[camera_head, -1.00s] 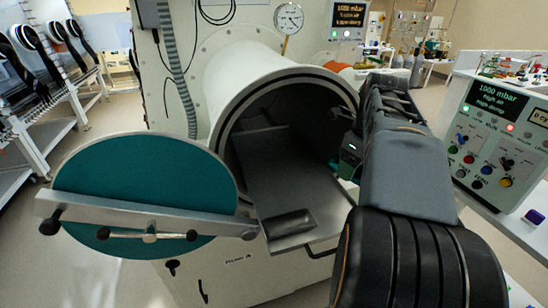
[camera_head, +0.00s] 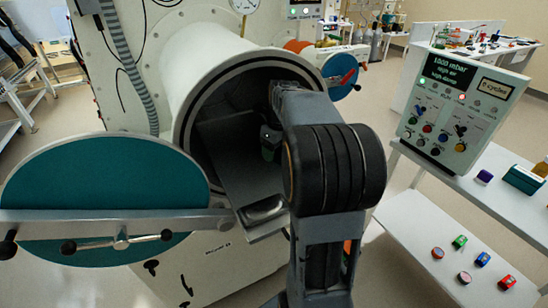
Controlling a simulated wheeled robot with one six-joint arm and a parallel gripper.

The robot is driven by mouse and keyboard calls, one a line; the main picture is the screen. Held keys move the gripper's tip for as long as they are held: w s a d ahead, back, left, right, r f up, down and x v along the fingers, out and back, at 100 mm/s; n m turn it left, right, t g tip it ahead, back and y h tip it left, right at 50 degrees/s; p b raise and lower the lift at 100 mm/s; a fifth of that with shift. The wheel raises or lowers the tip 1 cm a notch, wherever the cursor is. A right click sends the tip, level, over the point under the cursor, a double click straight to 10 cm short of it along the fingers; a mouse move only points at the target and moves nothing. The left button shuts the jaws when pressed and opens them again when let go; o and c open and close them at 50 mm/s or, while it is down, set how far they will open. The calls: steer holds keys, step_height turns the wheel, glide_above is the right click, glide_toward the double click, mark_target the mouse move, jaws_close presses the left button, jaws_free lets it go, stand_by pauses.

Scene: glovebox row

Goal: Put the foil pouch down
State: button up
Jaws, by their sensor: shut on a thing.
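My gripper (camera_head: 269,148) is inside the open mouth of the round chamber (camera_head: 196,110), above the right side of the grey sliding tray (camera_head: 228,165). Only part of it shows, with a small green light; its fingertips are dark and mostly hidden by my arm and the shadow. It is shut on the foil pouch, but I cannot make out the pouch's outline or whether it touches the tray. A rounded silvery piece (camera_head: 262,210) is at the tray's front end; I cannot tell whether it is part of the tray.
The teal round door (camera_head: 100,185) with its metal bar stands swung open at the left. A control panel (camera_head: 460,105) reading 1000 mbar stands at the right. Below it, a white shelf (camera_head: 415,215) holds several small coloured items.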

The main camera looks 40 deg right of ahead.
mark_target(274, 166)
steer(key=f, duration=0.1)
steer(key=w+f, duration=0.1)
steer(key=f, duration=0.1)
steer(key=shift+a+f, duration=0.1)
steer(key=shift+f, duration=0.45)
steer(key=shift+f, duration=0.15)
steer(key=o, duration=1)
steer(key=shift+s+r, duration=0.15)
steer(key=shift+r, duration=1.15)
steer(key=shift+s+r, duration=0.2)
steer(key=shift+r, duration=1.1)
steer(key=shift+s+r, duration=0.15)
steer(key=shift+r, duration=1.15)
